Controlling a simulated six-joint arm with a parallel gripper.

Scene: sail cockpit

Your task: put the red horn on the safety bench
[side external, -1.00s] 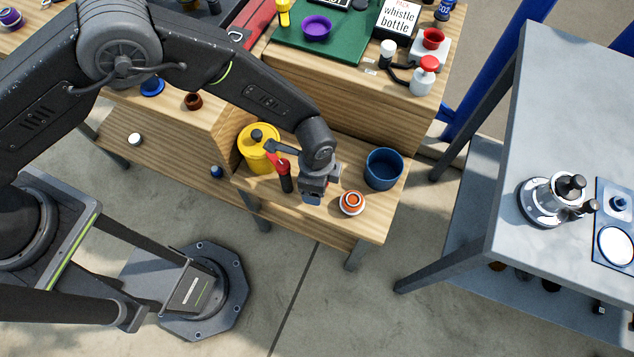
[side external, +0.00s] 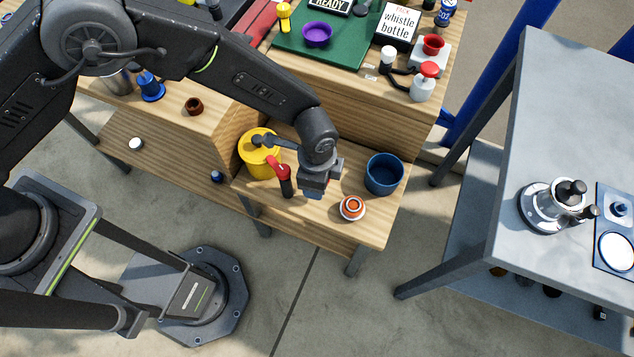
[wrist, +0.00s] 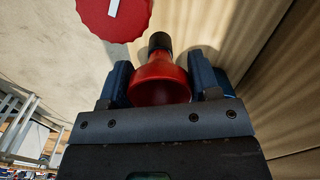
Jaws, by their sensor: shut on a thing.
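The red horn (wrist: 160,82) shows in the wrist view, with a flared red bell toward the camera and a black bulb at its far end. My gripper (wrist: 161,85) has its blue fingers on either side of the bell, shut on it. In the side view my gripper (side external: 313,191) is over the low wooden bench (side external: 300,212), and I cannot make out the horn there. I cannot tell whether the horn touches the wood. No label in view shows which surface is the safety bench.
Around the gripper stand a red-and-black upright item (side external: 286,186), a yellow canister (side external: 256,165), a dark blue pot (side external: 383,174) and an orange-and-white ring (side external: 352,208). A scalloped red disc (wrist: 115,17) shows in the wrist view. A grey table (side external: 570,110) stands right.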

